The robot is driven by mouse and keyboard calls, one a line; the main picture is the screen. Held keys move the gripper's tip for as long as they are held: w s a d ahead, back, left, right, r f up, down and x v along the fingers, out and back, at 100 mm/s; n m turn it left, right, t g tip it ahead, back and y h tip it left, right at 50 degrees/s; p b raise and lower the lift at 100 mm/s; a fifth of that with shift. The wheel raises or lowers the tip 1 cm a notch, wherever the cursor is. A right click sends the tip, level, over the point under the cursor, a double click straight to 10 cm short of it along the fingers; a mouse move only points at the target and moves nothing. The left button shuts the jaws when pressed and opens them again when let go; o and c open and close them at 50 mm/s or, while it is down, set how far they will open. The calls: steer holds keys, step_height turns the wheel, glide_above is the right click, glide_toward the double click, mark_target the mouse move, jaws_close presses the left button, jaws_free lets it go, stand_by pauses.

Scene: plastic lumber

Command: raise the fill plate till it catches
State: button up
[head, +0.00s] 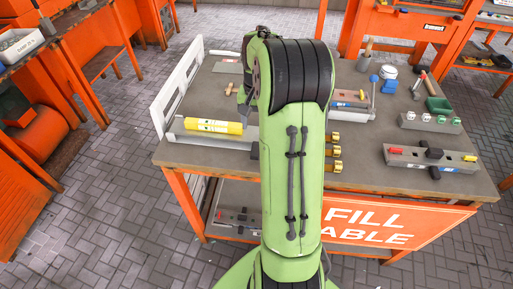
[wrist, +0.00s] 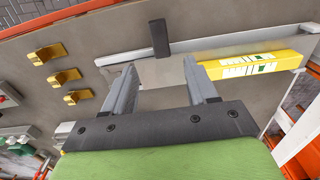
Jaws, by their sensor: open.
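My gripper (wrist: 160,78) is open, its two fingers apart with nothing held between them. In the wrist view a flat light-grey plate (wrist: 162,72) shows beyond and between the fingertips; it may be the fill plate. A long pale rail (wrist: 220,43) runs behind it, with a black block (wrist: 159,38) across it. A yellow tube (wrist: 250,65) with a white and green label lies at the right of the plate. In the head view the tube (head: 205,126) lies along the grey rail (head: 215,140). My arm hides most of the gripper and plate there.
Three brass pieces (wrist: 58,75) stand on the table top beside the gripper; they show right of my arm in the head view (head: 335,152). A white slatted panel (head: 178,88) edges the table's left side. A grey bar with knobs (head: 430,158) lies at right.

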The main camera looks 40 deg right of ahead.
mark_target(256, 148)
step_height(256, 148, down, 11)
steer(key=shift+w+r+b, duration=0.1)
steer(key=shift+r+b, duration=0.1)
steer(key=shift+b, duration=0.9)
jaws_close()
